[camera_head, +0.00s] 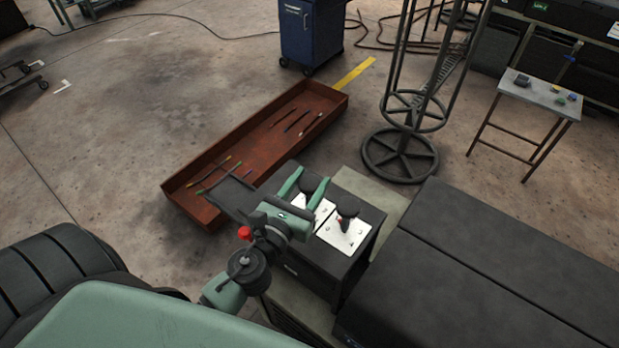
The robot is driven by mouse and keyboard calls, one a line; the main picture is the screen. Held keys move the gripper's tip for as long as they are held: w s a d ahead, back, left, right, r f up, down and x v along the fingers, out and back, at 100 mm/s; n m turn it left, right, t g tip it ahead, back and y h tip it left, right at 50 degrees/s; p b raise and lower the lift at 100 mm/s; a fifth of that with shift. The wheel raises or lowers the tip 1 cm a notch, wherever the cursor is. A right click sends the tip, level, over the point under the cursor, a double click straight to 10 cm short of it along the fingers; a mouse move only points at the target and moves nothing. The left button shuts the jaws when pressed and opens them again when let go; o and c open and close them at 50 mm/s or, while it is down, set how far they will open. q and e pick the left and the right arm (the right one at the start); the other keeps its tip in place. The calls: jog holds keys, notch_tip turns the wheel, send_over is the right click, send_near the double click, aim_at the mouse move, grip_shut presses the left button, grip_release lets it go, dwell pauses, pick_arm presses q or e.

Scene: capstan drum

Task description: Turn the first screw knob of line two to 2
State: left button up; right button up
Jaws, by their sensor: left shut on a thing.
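A black control box (370,240) stands in the middle of the view, with two white dial plates on top. The nearer plate (335,237) carries a dark knob (347,221) with a red mark; its printed signs are too small to read. The farther plate (322,212) carries another dark knob (312,188), partly hidden by my left gripper. My left gripper (310,184), with green fingers, is over the farther plate and shut on that farther knob. The knob's pointer and setting are hidden. My right gripper is out of view.
A long rust-red tray (172,187) with thin rods lies on the floor behind the box. A dark machine cover (480,270) fills the right front. A round metal stand (400,155), a small table (520,88) and a blue cabinet (312,35) stand farther back.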

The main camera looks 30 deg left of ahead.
pick_arm(q)
jog(key=shift+r+n+y, duration=0.1)
jog(key=shift+n+y, duration=0.4)
jog(key=shift+y, duration=0.3)
jog(key=o, duration=1.4)
jog(key=shift+c, duration=0.2)
jog(key=shift+s+f, duration=0.2)
jog(key=shift+s, duration=0.1)
jog(key=s+b, duration=0.1)
jog(key=s, duration=0.1)
jog(key=s+b, duration=0.1)
jog(key=s, duration=0.1)
jog(key=s+d+b, duration=0.1)
jog(key=s, duration=0.1)
jog(key=shift+s+b, duration=0.15)
jog(key=shift+b, duration=0.15)
jog(key=shift+s+r, duration=0.1)
jog(key=shift+s, duration=0.3)
